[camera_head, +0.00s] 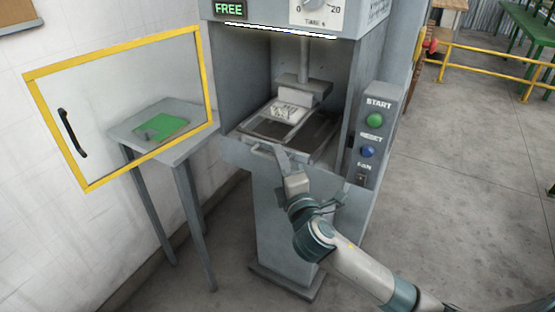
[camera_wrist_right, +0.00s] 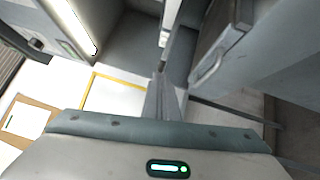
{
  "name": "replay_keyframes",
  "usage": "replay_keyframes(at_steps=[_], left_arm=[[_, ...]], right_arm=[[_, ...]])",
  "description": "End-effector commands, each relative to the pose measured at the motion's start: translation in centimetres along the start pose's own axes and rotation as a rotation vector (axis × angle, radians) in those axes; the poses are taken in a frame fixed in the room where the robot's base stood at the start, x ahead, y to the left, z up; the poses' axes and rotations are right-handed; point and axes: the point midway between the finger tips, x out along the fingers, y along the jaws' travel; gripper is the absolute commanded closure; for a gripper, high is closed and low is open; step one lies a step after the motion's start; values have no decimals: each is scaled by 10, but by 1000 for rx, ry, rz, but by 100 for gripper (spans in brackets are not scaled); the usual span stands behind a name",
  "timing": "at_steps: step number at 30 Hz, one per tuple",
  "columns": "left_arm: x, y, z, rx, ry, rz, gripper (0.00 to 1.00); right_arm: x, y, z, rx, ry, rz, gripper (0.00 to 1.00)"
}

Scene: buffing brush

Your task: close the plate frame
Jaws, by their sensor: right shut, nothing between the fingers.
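The plate frame (camera_head: 262,128) is a flat grey frame inside the grey machine, under the brush head (camera_head: 303,88). A pale marked plate (camera_head: 284,110) lies toward its back. A light handle bar (camera_head: 266,149) shows at the front edge of the machine opening. My right gripper (camera_head: 280,156) is shut and empty at this front edge, close to the handle; whether it touches is unclear. In the right wrist view the fingers (camera_wrist_right: 168,90) point up the picture, with a handle (camera_wrist_right: 209,64) to their right. My left gripper is out of view.
The clear door (camera_head: 130,95) with a yellow rim stands open at the left. Behind it is a small table (camera_head: 190,146) with a green piece (camera_head: 160,128). START (camera_head: 375,120) and RESET (camera_head: 368,152) buttons are on the right post.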

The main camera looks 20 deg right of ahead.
Motion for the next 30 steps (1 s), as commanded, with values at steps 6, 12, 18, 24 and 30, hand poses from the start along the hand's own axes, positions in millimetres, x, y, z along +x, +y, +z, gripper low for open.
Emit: replay_keyframes(at_steps=[6, 12, 18, 24, 30], left_arm=[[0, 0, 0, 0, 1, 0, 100], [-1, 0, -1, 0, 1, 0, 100], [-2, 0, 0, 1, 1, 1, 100], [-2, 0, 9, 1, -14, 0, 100], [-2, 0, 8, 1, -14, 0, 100]], right_arm=[[0, 0, 0, 0, 0, 0, 100], [7, -1, 7, -3, 0, 2, 100], [38, -10, 38, -4, -3, 1, 100], [60, -16, 60, 0, -1, 2, 100], [62, -14, 63, 0, -4, 4, 100]])
